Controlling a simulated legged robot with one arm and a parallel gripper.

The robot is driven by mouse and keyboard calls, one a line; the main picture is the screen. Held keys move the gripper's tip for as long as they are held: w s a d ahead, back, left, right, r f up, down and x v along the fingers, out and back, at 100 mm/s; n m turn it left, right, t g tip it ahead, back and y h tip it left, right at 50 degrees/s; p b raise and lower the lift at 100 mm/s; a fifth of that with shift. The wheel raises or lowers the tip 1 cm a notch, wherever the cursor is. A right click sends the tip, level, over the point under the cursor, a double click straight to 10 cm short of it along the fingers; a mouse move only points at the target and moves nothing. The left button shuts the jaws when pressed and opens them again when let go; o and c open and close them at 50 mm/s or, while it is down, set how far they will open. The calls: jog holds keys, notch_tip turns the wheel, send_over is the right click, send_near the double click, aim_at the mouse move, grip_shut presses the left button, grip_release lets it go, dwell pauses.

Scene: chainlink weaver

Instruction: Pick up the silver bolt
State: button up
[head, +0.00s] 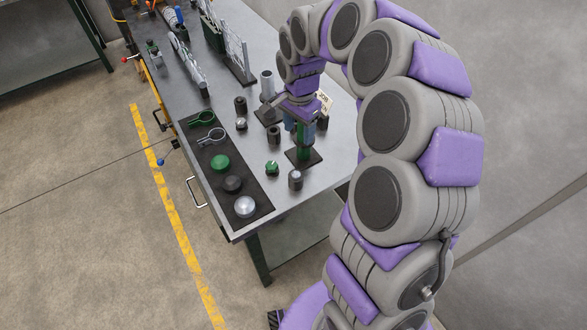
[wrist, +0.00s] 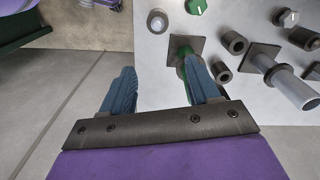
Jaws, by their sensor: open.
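My gripper (wrist: 161,75) is open and empty, its two blue fingers spread at the table edge in the wrist view. In the head view my gripper (head: 306,122) hangs over the green post. A short dark cylinder with a silver top, which looks like the silver bolt (wrist: 157,20), stands upright beyond the fingertips. In the head view this silver-topped piece (head: 295,179) stands near the table's front right corner, apart from the gripper. Another silver-topped piece with a white mark (wrist: 286,17) stands farther off; it also shows in the head view (head: 240,124).
A green post on a square plate (wrist: 185,46) stands beside the right finger. A green-topped piece (head: 272,168), dark sleeves (head: 273,135) and a silver post (head: 267,84) stand nearby. A black mat (head: 256,189) holds knobs and ring-ended parts.

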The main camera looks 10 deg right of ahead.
jog(key=b, duration=0.2)
send_over(296, 172)
jog(key=f, duration=1.2)
jog(key=shift+w+d, duration=0.1)
jog(key=shift+d, duration=0.2)
jog(key=shift+a+f+b, duration=0.15)
jog(key=shift+f+b, duration=0.3)
jog(key=shift+f, duration=0.9)
jog(key=shift+a+f+b, duration=0.1)
jog(key=shift+f+b, duration=0.35)
jog(key=shift+f, duration=0.85)
jog(key=shift+r, duration=0.1)
grip_shut()
